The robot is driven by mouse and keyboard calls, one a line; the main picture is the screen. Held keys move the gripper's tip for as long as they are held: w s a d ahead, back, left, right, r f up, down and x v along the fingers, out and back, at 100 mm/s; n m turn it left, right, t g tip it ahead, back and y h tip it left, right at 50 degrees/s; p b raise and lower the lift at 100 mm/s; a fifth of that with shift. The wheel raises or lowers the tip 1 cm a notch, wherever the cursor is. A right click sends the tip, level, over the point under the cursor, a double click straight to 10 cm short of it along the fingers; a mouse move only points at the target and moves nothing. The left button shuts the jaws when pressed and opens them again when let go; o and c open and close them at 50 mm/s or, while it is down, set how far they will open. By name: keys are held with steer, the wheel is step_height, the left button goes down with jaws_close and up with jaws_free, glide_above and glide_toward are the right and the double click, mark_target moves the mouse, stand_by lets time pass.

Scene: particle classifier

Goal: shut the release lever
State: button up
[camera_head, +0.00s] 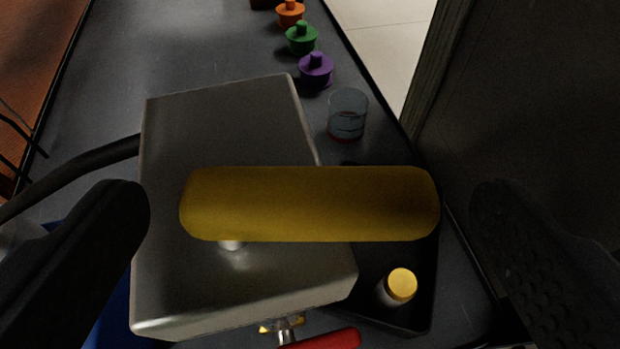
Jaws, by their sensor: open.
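A grey metal box (225,130), the body of the machine, stands on a dark bench. A thick yellow bar handle (310,203) lies crosswise above its top, with a short metal stub (232,244) below the handle's left part. A red handle (325,339) on a metal stem sticks out below the box's near edge, partly cut off by the frame. I cannot tell for certain which of the two handles is the release lever. My gripper (308,200) is open, one dark finger at each side of the picture. The yellow handle lies between the fingers with a gap at each end.
A black tray (425,290) right of the box holds a small yellow-capped container (401,286). A glass beaker (347,114) stands behind it. Purple (316,69), green (301,38) and orange (290,13) lidded pieces line the bench. A dark hose (75,172) runs left.

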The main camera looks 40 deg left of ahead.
steer(key=shift+w+a, duration=0.1)
steer(key=shift+w, duration=0.05)
steer(key=c, duration=1)
steer(key=shift+w+r+y+p, duration=0.2)
steer(key=shift+r+y+p, duration=0.1)
steer(key=shift+p, duration=0.4)
steer(key=p, duration=0.1)
steer(key=n+p, duration=0.1)
steer(key=shift+w+d+g+y+p, duration=0.2)
steer(key=shift+g+y+p, duration=0.1)
steer(key=shift+g+p, duration=0.1)
steer(key=shift+w+a+f+n+g+y+p, duration=0.1)
steer(key=shift+w+a+n+g+y+p, duration=0.1)
steer(key=shift+n+g+y+p, duration=0.6)
steer(key=shift+f+n, duration=0.15)
steer(key=shift+n, duration=0.15)
steer(key=shift+s, duration=0.1)
